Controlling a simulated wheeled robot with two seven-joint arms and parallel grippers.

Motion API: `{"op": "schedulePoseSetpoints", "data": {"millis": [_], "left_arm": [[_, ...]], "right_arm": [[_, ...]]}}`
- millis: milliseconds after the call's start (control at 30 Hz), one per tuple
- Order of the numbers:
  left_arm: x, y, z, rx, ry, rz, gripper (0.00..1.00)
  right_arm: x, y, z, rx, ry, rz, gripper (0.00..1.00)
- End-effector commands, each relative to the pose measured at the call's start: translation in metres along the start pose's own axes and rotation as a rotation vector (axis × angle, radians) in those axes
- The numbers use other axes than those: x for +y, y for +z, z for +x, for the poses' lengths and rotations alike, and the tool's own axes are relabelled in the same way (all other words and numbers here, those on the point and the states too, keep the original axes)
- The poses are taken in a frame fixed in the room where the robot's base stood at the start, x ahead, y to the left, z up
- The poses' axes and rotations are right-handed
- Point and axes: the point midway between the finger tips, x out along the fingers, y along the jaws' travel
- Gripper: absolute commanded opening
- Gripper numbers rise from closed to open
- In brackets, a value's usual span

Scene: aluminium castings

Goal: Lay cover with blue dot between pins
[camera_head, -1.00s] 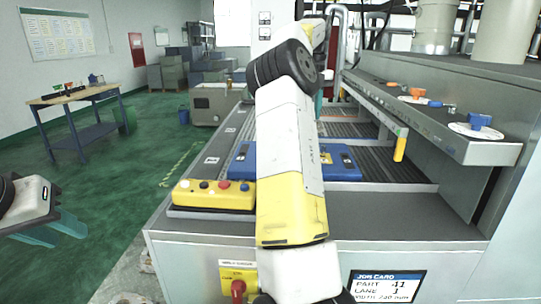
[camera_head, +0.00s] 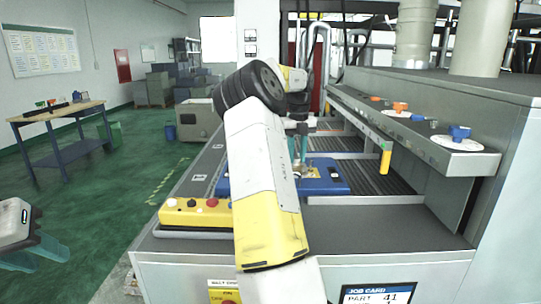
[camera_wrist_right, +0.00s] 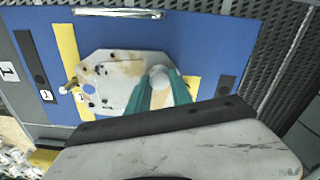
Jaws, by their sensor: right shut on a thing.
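The metal cover (camera_wrist_right: 125,72) is a pale plate with brown stains, several dark holes and a blue dot (camera_wrist_right: 88,89) at its left end. It is over the blue board (camera_wrist_right: 200,30), between two yellow strips; I cannot tell if it touches the board. A pin (camera_wrist_right: 68,84) shows just left of the cover; any pin on the right is not clear. My right gripper (camera_wrist_right: 162,88) is shut on the cover at its round boss. In the head view my right gripper (camera_head: 298,150) points down over the board (camera_head: 330,178). My left gripper (camera_head: 35,255) is open and empty, far left.
A yellow button box (camera_head: 195,213) stands left of the board on the grey bench. A shelf (camera_head: 420,135) with orange and blue handles runs along the right. A yellow handle (camera_head: 385,160) hangs below it. Dark ribbed lanes lie beyond the board.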

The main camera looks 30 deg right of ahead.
Motion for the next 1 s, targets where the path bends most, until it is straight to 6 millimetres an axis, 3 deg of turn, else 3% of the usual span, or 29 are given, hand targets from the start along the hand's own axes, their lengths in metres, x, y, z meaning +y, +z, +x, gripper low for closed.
{"op": "schedulePoseSetpoints", "data": {"millis": [133, 167, 233, 267, 667, 1000], "left_arm": [[0.0, 0.0, 0.0, 0.0, 0.0, 0.0, 0.33], [0.0, 0.0, 0.0, 0.0, 0.0, 0.0, 0.33], [0.0, 0.0, 0.0, 0.0, 0.0, 0.0, 0.33], [0.0, 0.0, 0.0, 0.0, 0.0, 0.0, 0.33], [0.0, 0.0, 0.0, 0.0, 0.0, 0.0, 0.33], [0.0, 0.0, 0.0, 0.0, 0.0, 0.0, 0.33]], "right_arm": [[0.0, 0.0, 0.003, -0.001, 0.0, 0.0, 0.0], [0.0, 0.0, 0.003, 0.0, 0.0, 0.0, 0.32], [0.0, 0.0, 0.002, 0.0, 0.0, 0.0, 0.46], [0.0, 0.0, 0.002, 0.0, 0.0, 0.0, 0.48], [0.0, 0.0, -0.004, -0.001, 0.0, 0.0, 0.48], [-0.002, 0.001, -0.072, -0.004, -0.003, 0.0, 0.48]]}}
